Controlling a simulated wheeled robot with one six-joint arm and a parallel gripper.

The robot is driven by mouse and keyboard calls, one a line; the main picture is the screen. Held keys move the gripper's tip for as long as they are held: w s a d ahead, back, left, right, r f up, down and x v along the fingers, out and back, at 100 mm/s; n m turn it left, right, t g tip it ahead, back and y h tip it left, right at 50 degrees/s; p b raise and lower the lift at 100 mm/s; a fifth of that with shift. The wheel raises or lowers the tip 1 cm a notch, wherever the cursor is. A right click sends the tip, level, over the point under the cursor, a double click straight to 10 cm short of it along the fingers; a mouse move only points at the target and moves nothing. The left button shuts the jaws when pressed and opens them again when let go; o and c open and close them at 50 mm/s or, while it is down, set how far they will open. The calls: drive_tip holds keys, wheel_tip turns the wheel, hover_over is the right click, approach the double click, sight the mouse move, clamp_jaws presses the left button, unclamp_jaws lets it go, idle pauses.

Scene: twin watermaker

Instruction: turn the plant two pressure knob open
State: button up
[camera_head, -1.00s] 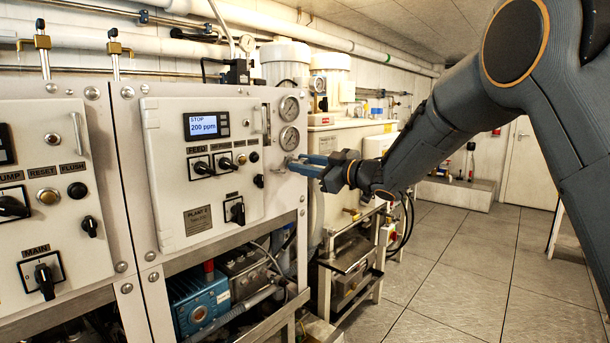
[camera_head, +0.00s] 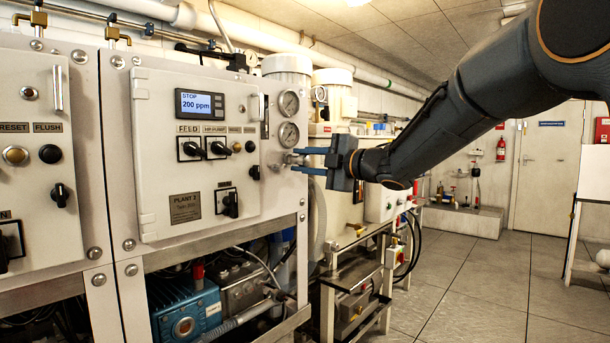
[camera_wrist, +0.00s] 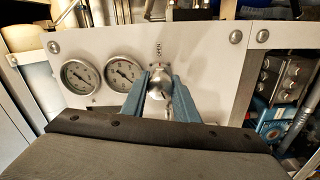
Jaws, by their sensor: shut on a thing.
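The plant two panel (camera_head: 165,120) carries a display reading STOP and 200 ppm. The pressure knob (camera_wrist: 159,82) is a silver knob on the panel beside the two gauges in the wrist view. In the head view it sits below the lower gauge, largely hidden at the fingertips. My gripper (camera_head: 300,160) reaches it from the right with blue fingers. In the wrist view my gripper (camera_wrist: 159,92) has one finger on each side of the knob and is shut on it. The knob's turned angle cannot be told.
Two round gauges (camera_head: 289,118) sit just above the knob. Switches (camera_head: 205,149) are on the panel to the left. A blue pump (camera_head: 185,312) is in the frame below. Open tiled floor (camera_head: 470,285) lies to the right.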

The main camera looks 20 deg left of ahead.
drive_tip(key=shift+f+n+b, duration=0.15)
drive_tip(key=shift+n+b, duration=2.1)
drive_tip(key=shift+n, duration=0.05)
drive_tip(key=o, duration=1.1)
drive_tip(key=shift+s, duration=0.1)
drive_tip(key=shift+d, duration=0.15)
drive_tip(key=v, duration=0.7)
drive_tip(key=shift+s+d+b, duration=0.1)
drive_tip(key=shift+d+b, duration=0.1)
drive_tip(key=shift+b, duration=0.1)
